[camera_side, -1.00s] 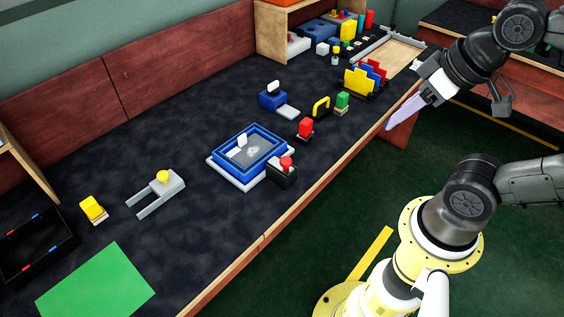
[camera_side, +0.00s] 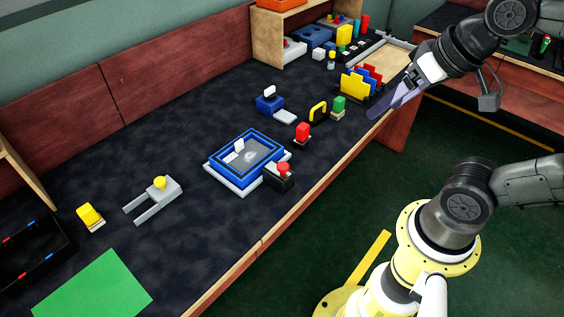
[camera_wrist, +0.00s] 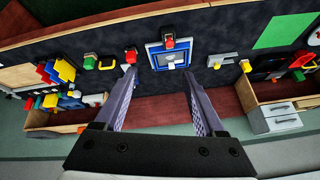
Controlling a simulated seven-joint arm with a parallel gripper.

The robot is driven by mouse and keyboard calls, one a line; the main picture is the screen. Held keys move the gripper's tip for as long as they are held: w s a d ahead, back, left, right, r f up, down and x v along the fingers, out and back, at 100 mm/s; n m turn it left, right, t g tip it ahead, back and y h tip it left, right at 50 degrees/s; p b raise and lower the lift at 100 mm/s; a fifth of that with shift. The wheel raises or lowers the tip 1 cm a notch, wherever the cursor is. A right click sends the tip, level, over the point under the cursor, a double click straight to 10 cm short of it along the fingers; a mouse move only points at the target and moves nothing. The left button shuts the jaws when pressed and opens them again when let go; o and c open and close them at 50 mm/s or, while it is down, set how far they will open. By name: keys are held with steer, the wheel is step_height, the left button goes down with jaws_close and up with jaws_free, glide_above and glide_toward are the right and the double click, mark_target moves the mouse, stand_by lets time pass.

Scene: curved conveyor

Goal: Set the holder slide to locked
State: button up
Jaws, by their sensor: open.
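I cannot tell for sure which thing is the holder slide. A blue-framed grey tray (camera_side: 222,178) with a white upright tab (camera_side: 239,145) stands mid-table; a black block with a red knob (camera_side: 283,168) sits at its near right corner. The tray also shows in the wrist view (camera_wrist: 153,57). A blue block with a white tab (camera_side: 270,103) has a grey plate in front. A grey forked piece with a yellow knob (camera_side: 160,184) lies to the left. My gripper (camera_side: 379,109) is open and empty, above the table's front edge near the colored-panel rack, apart from all these.
A rack of yellow, blue and red panels (camera_side: 355,85) stands near my gripper. Red (camera_side: 302,131), green (camera_side: 338,104) and yellow (camera_side: 90,214) pieces stand on the table. A green sheet (camera_side: 95,288) lies at front left. A wooden shelf (camera_side: 267,40) is at the back.

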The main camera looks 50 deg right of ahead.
steer(key=w+r+m, duration=0.2)
steer(key=w+m, duration=0.1)
steer(key=w, duration=0.4)
steer(key=m+g, duration=0.3)
steer(key=g, duration=0.3)
glide_above(283, 165)
step_height(283, 165, down, 16)
step_height(283, 165, down, 13)
steer(key=shift+f, duration=0.1)
jaws_close()
